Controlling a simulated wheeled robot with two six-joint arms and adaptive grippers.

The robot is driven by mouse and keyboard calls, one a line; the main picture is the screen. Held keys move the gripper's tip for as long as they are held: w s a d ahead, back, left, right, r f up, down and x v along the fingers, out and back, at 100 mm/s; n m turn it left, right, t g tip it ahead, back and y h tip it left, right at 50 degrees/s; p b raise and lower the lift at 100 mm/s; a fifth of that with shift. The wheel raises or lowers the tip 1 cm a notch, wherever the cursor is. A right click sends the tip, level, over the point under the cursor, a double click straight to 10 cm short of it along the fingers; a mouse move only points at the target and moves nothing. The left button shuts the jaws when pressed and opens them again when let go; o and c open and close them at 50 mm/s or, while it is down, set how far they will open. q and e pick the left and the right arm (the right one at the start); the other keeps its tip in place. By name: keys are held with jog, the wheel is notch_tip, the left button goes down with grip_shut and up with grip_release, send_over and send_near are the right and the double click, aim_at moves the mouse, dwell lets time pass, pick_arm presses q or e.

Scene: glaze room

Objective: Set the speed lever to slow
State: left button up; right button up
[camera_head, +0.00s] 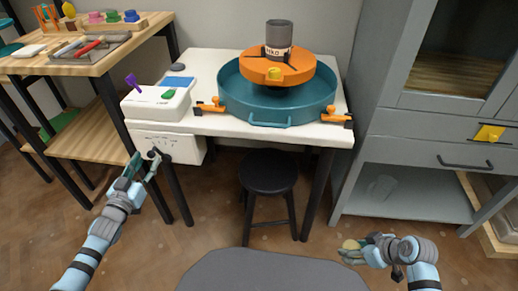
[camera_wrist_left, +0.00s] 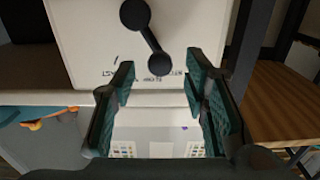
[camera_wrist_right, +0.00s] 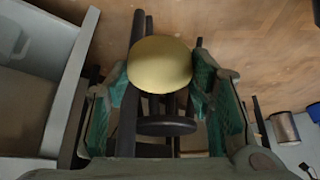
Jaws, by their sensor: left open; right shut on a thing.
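The speed lever is a black bar with a round knob (camera_wrist_left: 159,62) at one end and a round pivot (camera_wrist_left: 135,13) at the other, on the front of a white control box (camera_head: 172,145). Small upside-down labels lie around the knob in the left wrist view; the left one seems to read FAST, the others are hard to read. My left gripper (camera_head: 146,161) is open in front of the box. Its fingers (camera_wrist_left: 160,68) stand either side of the knob; contact cannot be told. My right gripper (camera_head: 362,245) is shut on a yellowish round object (camera_wrist_right: 160,65), far from the box.
A white table (camera_head: 214,125) carries a teal basin (camera_head: 247,101) with an orange wheel head (camera_head: 262,70) and a grey cylinder (camera_head: 278,36). A black stool (camera_head: 268,170) stands under it. A wooden shelf unit (camera_head: 98,65) is left, a grey cabinet (camera_head: 405,185) right.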

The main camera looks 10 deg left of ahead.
pick_arm(q)
jog(key=shift+w, duration=1.2)
pick_arm(e)
jog(key=shift+f, duration=0.1)
